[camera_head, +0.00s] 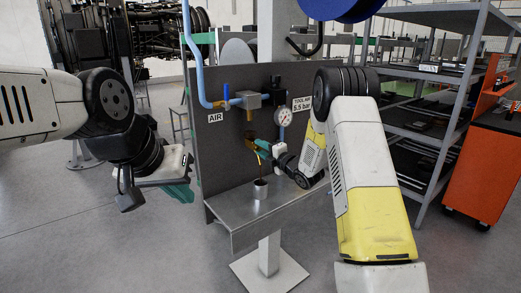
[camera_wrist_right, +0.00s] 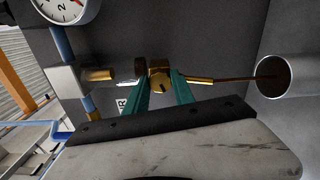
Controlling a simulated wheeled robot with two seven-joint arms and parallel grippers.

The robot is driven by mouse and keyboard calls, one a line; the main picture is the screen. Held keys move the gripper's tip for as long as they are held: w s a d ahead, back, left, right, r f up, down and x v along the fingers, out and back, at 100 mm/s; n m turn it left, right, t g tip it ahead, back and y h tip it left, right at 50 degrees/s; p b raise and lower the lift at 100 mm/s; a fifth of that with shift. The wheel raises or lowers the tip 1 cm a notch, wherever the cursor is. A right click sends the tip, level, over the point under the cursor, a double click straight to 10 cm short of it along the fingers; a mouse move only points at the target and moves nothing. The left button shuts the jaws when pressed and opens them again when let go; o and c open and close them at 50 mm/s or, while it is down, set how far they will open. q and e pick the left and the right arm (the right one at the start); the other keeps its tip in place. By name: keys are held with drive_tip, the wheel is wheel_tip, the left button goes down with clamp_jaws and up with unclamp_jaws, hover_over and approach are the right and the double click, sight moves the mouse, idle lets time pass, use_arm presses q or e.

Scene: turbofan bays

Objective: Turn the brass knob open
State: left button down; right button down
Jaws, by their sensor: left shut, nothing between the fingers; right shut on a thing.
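The brass knob (camera_wrist_right: 160,79) sits between the green fingers of my right gripper (camera_wrist_right: 160,92) in the right wrist view, and the fingers close on its two sides. A thin brown stream (camera_wrist_right: 235,79) runs from the brass spout (camera_wrist_right: 199,80) into a metal cup (camera_wrist_right: 285,76). The cup (camera_head: 260,189) stands on the shelf below. My left gripper (camera_head: 180,191) is shut and empty, left of the panel.
A pressure gauge (camera_head: 283,116) and blue air pipe (camera_head: 196,65) are mounted at the panel, close to my right gripper. The metal shelf (camera_head: 240,210) juts out below. Grey racks (camera_head: 425,130) and an orange cabinet (camera_head: 488,160) stand at right.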

drive_tip(key=n, duration=0.6)
drive_tip(key=shift+f, duration=0.1)
idle(0.5)
drive_tip(key=c, duration=1.1)
unclamp_jaws()
drive_tip(key=shift+o, duration=0.2)
drive_tip(key=v, duration=0.8)
